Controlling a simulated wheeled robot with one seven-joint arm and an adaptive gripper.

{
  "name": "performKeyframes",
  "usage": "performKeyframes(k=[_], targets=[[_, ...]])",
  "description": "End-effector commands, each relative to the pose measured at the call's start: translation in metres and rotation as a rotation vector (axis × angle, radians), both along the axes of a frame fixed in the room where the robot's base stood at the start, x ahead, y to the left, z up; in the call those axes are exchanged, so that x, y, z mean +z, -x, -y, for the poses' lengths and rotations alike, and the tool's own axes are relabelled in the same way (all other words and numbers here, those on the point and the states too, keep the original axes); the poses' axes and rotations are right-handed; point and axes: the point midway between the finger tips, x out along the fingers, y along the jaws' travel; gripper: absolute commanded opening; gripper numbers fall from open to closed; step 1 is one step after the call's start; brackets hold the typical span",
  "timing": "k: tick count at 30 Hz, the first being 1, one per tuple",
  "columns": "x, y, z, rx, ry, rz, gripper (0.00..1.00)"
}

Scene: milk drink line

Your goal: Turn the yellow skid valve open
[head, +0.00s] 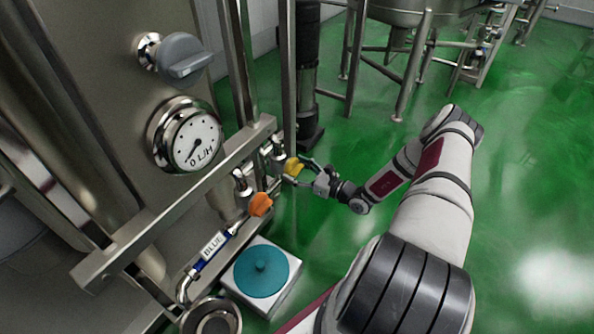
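The yellow skid valve (292,166) is a small yellow knob on the pipework at the right end of the steel rail. My gripper (304,172) reaches it from the right, with the arm stretched in from the lower right. Its dark fingers are spread apart, with their tips close to the right side of the yellow knob. Whether they touch the knob is too small to tell. An orange valve knob (261,204) sits to the lower left on the same skid, apart from my gripper.
A round gauge (195,140) marked L/H and a grey knob (183,59) are on the steel panel. A steel rail (170,208) crosses above the valves. A teal disc (261,270) sits on a white box. Green floor (520,170) lies clear at right.

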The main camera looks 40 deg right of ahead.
Motion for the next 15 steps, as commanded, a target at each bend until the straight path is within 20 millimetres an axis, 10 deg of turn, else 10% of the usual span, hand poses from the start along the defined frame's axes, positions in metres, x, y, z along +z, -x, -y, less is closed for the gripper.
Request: performKeyframes(k=[15], targets=[[0.0018,-0.0004,-0.0003,0.0,0.137,0.051,0.37]])
